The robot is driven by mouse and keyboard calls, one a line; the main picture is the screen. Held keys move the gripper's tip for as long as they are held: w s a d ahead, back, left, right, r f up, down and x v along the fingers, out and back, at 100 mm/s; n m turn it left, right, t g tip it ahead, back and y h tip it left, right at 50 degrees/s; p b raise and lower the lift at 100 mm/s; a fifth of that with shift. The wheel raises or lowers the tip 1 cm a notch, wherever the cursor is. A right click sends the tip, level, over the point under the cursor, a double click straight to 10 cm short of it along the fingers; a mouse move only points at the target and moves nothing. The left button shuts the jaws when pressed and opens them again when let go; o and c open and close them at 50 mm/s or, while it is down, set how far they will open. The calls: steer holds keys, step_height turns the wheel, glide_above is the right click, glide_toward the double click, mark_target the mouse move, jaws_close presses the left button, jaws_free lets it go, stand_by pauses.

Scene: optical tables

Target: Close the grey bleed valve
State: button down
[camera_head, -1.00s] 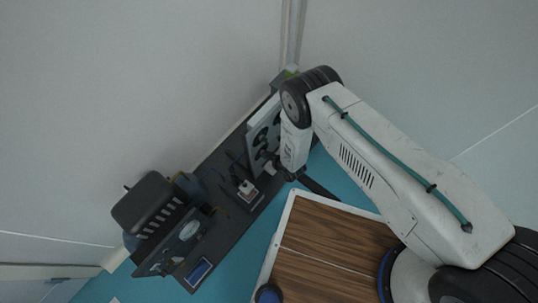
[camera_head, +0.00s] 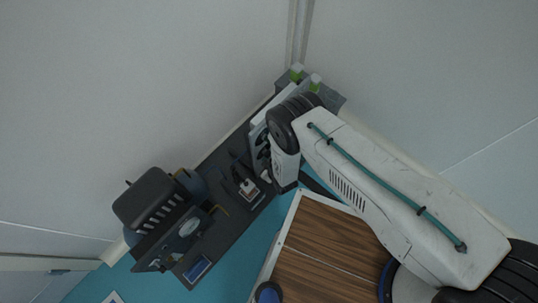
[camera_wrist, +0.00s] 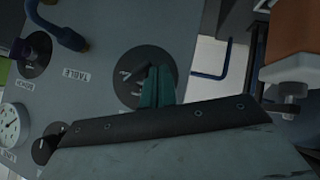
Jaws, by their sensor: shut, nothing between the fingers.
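A grey panel (camera_wrist: 95,105) fills much of the wrist view. On it a dark round disc (camera_wrist: 125,97) carries a small grey lever handle (camera_wrist: 130,74), which looks like the grey bleed valve; its own label is not readable. My gripper (camera_wrist: 157,86) shows as teal fingers, shut and empty, just right of the handle and over part of the disc. I cannot tell whether they touch the handle. In the head view the panel (camera_head: 258,137) stands upright at the far end of a dark bench, and my arm hides the valve and fingertips.
A dark machine (camera_head: 148,203) stands at the bench's left end. A wood-topped surface (camera_head: 320,245) lies in front, with teal floor between.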

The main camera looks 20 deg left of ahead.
steer(key=shift+f, duration=0.75)
stand_by(1.2)
steer(key=shift+s+a+r, duration=0.3)
steer(key=shift+s+r, duration=0.3)
steer(key=shift+r, duration=0.05)
steer(key=shift+s+a+r, duration=0.25)
steer(key=shift+s+r, duration=0.35)
steer(key=s+d+r, duration=0.3)
steer(key=s+d, duration=0.2)
steer(key=s, duration=0.3)
steer(key=shift+s+r, duration=0.15)
